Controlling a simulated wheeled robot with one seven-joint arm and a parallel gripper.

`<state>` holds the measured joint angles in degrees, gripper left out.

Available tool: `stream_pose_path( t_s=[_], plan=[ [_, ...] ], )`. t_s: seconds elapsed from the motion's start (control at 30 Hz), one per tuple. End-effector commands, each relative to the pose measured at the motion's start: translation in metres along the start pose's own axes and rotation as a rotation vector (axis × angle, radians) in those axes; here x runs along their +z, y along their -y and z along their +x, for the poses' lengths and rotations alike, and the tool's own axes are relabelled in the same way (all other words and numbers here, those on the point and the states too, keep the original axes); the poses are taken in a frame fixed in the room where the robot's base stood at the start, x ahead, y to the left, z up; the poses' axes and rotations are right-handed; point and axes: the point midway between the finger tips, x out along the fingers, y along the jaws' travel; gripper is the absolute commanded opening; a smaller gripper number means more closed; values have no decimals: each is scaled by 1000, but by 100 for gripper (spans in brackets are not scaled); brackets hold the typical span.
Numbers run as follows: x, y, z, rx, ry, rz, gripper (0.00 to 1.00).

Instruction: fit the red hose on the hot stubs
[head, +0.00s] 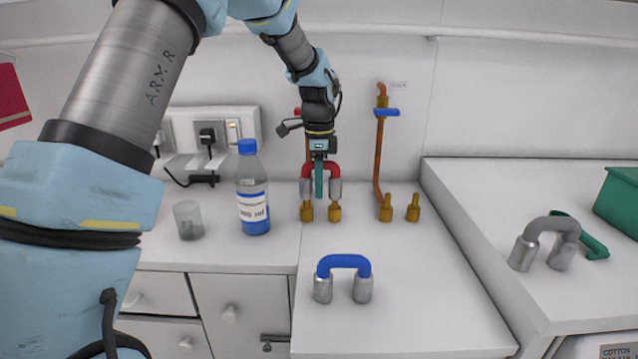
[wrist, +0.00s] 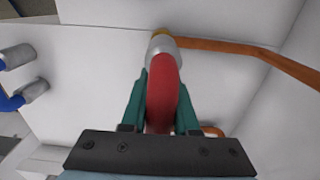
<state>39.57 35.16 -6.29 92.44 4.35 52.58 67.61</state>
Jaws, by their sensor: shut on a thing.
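The red hose (head: 322,168) is a short red bend with two silver ends pointing down. My gripper (head: 319,185) is shut on the middle of its bend. The hose's ends are right above the left pair of brass stubs (head: 306,212). I cannot tell whether the ends touch or cover the stub tops. In the wrist view the red hose (wrist: 163,95) lies between the green fingers of my gripper (wrist: 160,100). There one silver end (wrist: 163,46) lines up with a bit of brass; the other end is hidden.
A blue hose (head: 344,262) stands on the counter in front. Another brass pair (head: 386,210) has a copper pipe with a blue valve (head: 386,112). A bottle (head: 252,195) and a cup (head: 188,220) stand left. A grey hose (head: 551,228) and a green box (head: 620,205) are right.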

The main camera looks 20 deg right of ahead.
Motion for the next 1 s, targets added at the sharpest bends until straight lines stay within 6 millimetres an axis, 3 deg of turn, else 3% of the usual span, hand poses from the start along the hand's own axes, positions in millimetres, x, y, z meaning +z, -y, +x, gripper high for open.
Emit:
stream_pose_path(
  t_s=[1.0],
  plan=[
    [0,0,25,0,0,0,0]
  ],
)
